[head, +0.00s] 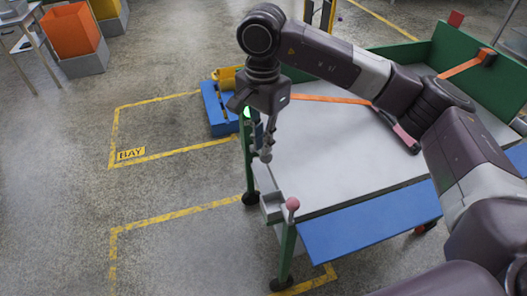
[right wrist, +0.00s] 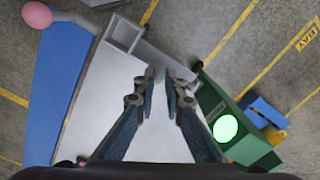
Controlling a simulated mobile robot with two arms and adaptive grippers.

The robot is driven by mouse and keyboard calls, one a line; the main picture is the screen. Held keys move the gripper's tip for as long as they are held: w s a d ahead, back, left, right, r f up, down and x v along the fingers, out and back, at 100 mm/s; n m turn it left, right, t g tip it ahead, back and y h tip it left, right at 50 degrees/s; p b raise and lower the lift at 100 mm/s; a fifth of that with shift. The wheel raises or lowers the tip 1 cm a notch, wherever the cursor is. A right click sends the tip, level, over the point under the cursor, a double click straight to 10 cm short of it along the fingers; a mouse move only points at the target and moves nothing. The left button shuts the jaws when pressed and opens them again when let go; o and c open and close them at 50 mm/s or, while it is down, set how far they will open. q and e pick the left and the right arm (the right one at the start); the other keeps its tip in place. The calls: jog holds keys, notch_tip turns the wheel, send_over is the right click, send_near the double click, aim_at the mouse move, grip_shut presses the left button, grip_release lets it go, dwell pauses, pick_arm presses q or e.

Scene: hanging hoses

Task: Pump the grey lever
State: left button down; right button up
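My right gripper (right wrist: 160,76) points down over the left end of the workbench in the head view (head: 265,157). In the right wrist view its fingers come close together, with a small light grey piece, which looks like the grey lever (right wrist: 157,69), between their tips. The lever is small and mostly hidden by the fingers. A grey bar (right wrist: 178,62) runs behind the fingertips from a grey box-like bracket (right wrist: 122,31) towards a green housing (right wrist: 228,115) with a lit green lamp (right wrist: 226,128). The bracket also shows in the head view (head: 271,208). My left gripper is not in view.
The grey bench top (head: 335,160) is mostly clear, with an orange strap (head: 325,98) across it. A pink knob (head: 292,204) stands at the front corner by a blue flap (head: 370,222). A blue pallet (head: 217,110) stands on the floor behind.

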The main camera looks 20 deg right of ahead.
jog(key=r+p, duration=0.2)
jog(key=r, duration=0.1)
jog(key=r+p, duration=0.1)
jog(key=shift+w+a+r, duration=0.1)
jog(key=shift+a+r, duration=0.2)
jog(key=shift+r, duration=0.1)
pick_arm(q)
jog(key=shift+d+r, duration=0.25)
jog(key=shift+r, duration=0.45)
pick_arm(e)
jog(key=shift+a, duration=0.1)
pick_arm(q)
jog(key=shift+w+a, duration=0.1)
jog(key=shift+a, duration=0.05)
